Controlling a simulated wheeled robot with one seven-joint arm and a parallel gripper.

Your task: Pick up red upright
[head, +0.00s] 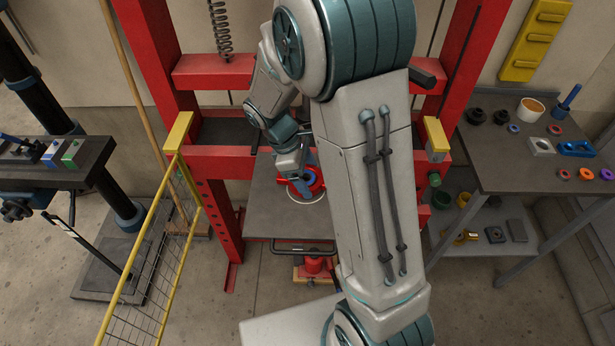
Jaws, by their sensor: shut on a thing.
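A small red part (317,181) is at the end of my arm, over the dark plate (262,215) inside the red press frame. My gripper (303,184) is shut on this red part. A blue piece shows in front of the red part; I cannot tell whether it belongs to the gripper. A pale ring lies around or just under the red part. Whether the red part touches the plate is unclear. My arm hides part of the plate's right side.
Red frame posts (212,195) stand on both sides, with yellow blocks on them. A yellow mesh guard (150,275) is at the left front. A grey bench (490,165) with several small parts stands at right. A dark bench (70,175) holds coloured blocks at left.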

